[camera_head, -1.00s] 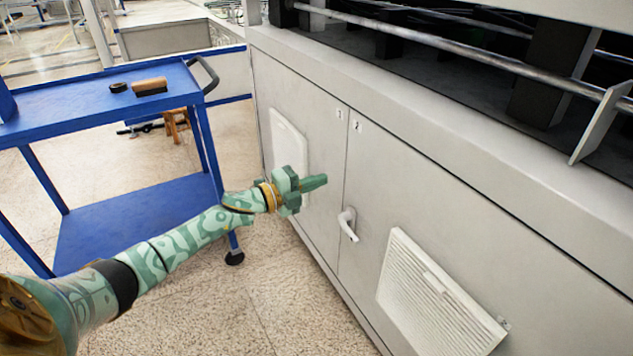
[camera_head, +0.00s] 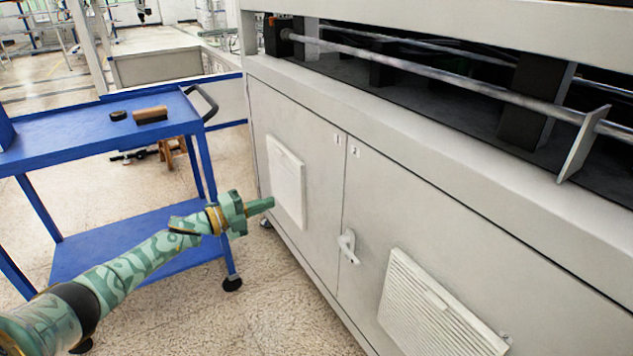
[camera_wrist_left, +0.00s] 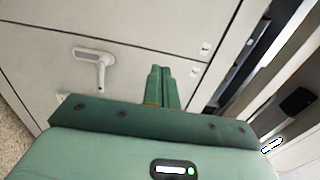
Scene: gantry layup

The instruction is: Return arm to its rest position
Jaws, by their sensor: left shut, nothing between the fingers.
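My left arm, patterned green, comes in from the lower left of the head view. Its gripper (camera_head: 262,205) is shut and empty, pointing right in front of the left cabinet door, near the vent panel (camera_head: 286,182). In the left wrist view the closed green fingers (camera_wrist_left: 161,85) stand together with nothing between them, and the cabinet door lies beyond. The white door handle (camera_head: 347,246) is to the right of the gripper and apart from it; it also shows in the left wrist view (camera_wrist_left: 95,60). My right gripper is not in view.
A blue trolley (camera_head: 60,140) stands left, with a brown brush-like block (camera_head: 150,114) and a small dark round item (camera_head: 118,115) on top. The grey cabinet (camera_head: 420,200) fills the right side. Speckled floor (camera_head: 270,300) is clear between trolley and cabinet.

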